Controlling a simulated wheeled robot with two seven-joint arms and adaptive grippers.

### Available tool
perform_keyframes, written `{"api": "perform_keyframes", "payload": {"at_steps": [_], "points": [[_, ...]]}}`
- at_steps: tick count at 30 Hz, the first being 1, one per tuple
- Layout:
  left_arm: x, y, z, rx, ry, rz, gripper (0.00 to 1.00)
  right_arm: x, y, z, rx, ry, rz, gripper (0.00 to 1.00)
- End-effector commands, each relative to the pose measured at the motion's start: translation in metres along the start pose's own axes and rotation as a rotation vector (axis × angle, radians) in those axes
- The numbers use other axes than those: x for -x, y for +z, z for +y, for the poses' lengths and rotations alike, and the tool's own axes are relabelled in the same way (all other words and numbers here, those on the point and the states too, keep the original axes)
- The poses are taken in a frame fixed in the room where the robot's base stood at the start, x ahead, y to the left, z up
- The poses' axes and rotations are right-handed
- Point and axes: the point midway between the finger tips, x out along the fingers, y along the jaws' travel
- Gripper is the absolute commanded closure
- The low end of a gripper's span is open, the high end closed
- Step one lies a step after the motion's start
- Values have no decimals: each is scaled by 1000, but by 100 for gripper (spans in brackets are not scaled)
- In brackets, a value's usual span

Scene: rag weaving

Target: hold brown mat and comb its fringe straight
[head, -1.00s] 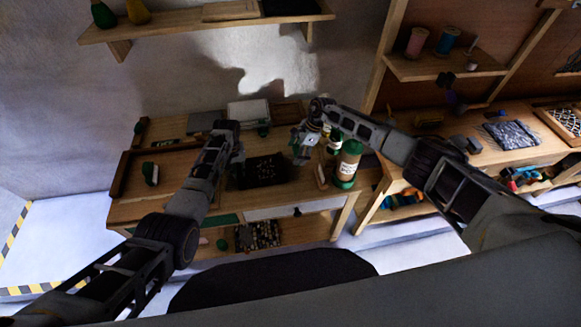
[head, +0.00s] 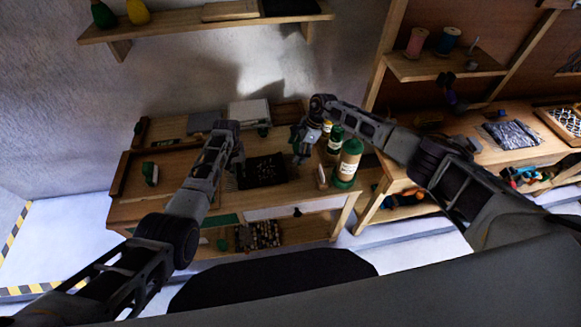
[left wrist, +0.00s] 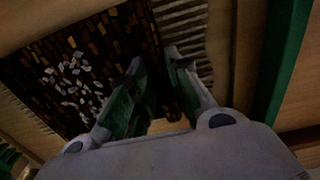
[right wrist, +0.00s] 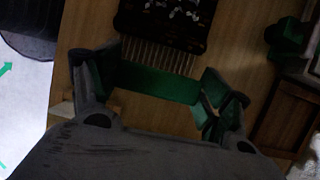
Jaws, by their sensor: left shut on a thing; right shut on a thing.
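The brown mat (head: 262,172) lies dark and speckled on the table in the head view. My left gripper (head: 238,160) is at its left end; in the left wrist view, the fingers (left wrist: 152,88) are shut on the mat (left wrist: 90,65) near its fringe (left wrist: 182,28). My right gripper (head: 301,150) is just beyond the mat's right end. In the right wrist view, it (right wrist: 160,92) is shut on a green bar, apparently the comb (right wrist: 160,82). The comb lies against or just below the other fringe (right wrist: 160,54). Whether its teeth are in the strands is unclear.
A brown-and-green bottle (head: 347,163) stands close to my right gripper, with a smaller bottle (head: 335,140) behind it. A white box (head: 249,113) stands at the back. A second table (head: 465,130) is at the right.

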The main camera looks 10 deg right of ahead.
Motion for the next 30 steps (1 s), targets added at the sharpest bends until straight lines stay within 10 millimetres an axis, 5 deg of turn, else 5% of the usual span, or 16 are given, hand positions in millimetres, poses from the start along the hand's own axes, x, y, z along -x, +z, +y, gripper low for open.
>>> {"api": "perform_keyframes", "payload": {"at_steps": [4, 10, 11, 16, 30], "points": [[0, 0, 0, 0, 0, 0, 100, 0, 0, 0, 0, 0, 0, 68], [0, 0, 0, 0, 0, 0, 100, 0, 0, 0, 0, 0, 0, 69], [0, 0, 0, 0, 1, 0, 78, 0, 0, 0, 0, 0, 0, 69], [0, 0, 0, 0, 1, 0, 56, 0, 0, 0, 0, 0, 0, 69], [2, 0, 0, 0, 0, 0, 56, 0, 0, 0, 0, 0, 0, 69]]}}
